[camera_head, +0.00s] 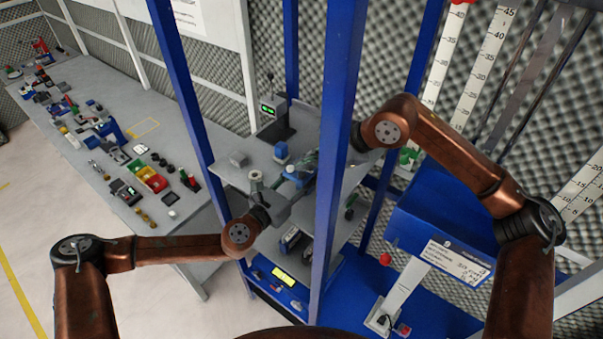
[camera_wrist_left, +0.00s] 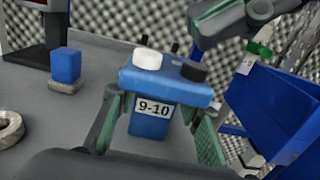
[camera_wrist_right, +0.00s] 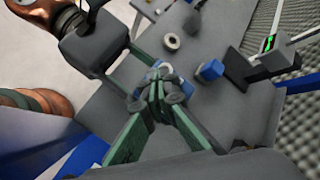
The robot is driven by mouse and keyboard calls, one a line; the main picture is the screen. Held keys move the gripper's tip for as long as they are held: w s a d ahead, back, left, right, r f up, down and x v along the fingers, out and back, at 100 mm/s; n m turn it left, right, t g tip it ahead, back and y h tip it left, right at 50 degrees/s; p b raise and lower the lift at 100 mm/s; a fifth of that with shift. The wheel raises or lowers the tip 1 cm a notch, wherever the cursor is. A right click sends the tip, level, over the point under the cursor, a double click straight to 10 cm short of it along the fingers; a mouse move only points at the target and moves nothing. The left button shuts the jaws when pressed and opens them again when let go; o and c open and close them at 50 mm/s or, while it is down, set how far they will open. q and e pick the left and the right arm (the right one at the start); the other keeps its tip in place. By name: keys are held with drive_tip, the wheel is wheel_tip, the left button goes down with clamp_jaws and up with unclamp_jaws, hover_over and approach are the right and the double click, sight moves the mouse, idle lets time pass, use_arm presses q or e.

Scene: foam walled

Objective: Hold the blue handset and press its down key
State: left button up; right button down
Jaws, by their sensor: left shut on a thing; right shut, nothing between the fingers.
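The blue handset (camera_wrist_left: 150,122) carries a "9-10" label, with a white round key (camera_wrist_left: 147,60) and a black key (camera_wrist_left: 193,70) on top. I cannot tell which is the down key. My left gripper (camera_wrist_left: 158,130) is shut on the handset, one green finger on each side. The handset also shows small in the head view (camera_head: 296,174). My right gripper (camera_wrist_right: 157,98) is shut and empty, its fingertips over the handset and hiding most of it in the right wrist view. In the left wrist view, the right gripper (camera_wrist_left: 225,18) is above and right of the keys; contact is not visible.
A grey shelf (camera_head: 232,174) lies beneath, with a blue block on a grey base (camera_wrist_left: 66,68), a grey ring (camera_wrist_left: 10,130) and a dark device with a green display (camera_head: 274,122). Blue posts (camera_head: 335,130) stand close to my arms. A blue bin (camera_wrist_left: 275,115) is at right.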

drive_tip(key=shift+f, duration=0.1)
idle(0.3)
drive_tip(key=shift+f, duration=0.35)
